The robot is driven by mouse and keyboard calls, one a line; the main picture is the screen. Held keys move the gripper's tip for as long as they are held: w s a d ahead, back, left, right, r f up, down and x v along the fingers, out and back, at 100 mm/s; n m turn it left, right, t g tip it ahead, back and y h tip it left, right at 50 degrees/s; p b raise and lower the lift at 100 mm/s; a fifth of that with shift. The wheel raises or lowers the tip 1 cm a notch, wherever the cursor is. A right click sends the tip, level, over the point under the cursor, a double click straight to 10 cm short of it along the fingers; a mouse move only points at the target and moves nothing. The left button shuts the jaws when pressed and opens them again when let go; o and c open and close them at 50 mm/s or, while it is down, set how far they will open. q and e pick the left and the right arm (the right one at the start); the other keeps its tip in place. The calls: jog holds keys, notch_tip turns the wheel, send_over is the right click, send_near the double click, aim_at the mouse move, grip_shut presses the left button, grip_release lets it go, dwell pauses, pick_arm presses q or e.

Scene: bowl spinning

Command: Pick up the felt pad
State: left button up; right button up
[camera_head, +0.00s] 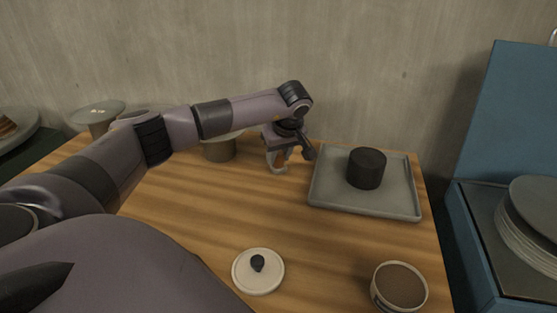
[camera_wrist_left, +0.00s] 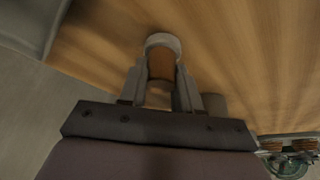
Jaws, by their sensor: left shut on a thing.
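My left gripper (camera_head: 280,168) is low over the back middle of the table, left of the grey tray. It is shut on a small grey piece, which I take to be the felt pad (camera_wrist_left: 163,41). In the left wrist view the pad shows as a grey arch past the fingertips, with brown inside its curve. The fingers of the left gripper (camera_wrist_left: 161,75) lie on both sides of it. Its lower part is partly hidden by the fingers, and I cannot tell whether it touches the table. My right gripper is not in view.
The grey tray (camera_head: 323,194) holds a dark cylinder (camera_head: 366,170). A tan round stand (camera_head: 219,150) is close left of the gripper. A pale knobbed lid (camera_head: 246,281) and a brown-filled bowl (camera_head: 400,286) stand in front. The middle of the wooden table (camera_head: 300,228) is clear.

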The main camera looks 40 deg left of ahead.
aim_at(279, 152)
pick_arm(q)
jog(key=shift+r, duration=0.1)
notch_tip(279, 152, up, 20)
jog(key=p, duration=0.1)
jog(key=shift+p, duration=0.35)
jog(key=o, duration=0.4)
jog(key=c, duration=0.3)
